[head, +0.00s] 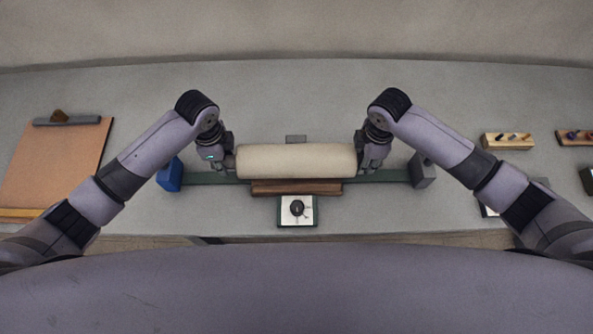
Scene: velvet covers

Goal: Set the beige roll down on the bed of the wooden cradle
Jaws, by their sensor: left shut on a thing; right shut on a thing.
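The beige roll (296,161) lies level from left to right in the middle of the head view. My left gripper (228,160) is shut on its left end and my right gripper (366,157) is shut on its right end. The wooden cradle (296,188) shows as a brown strip just in front of and below the roll. The roll hides most of the cradle's bed. I cannot tell whether the roll touches the bed or hangs a little above it.
A dark green bar runs under the roll between a blue block (169,175) and a grey block (422,171). A small box with a black knob (297,210) stands in front. A clipboard (55,160) lies left; a wooden peg block (507,141) stands right.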

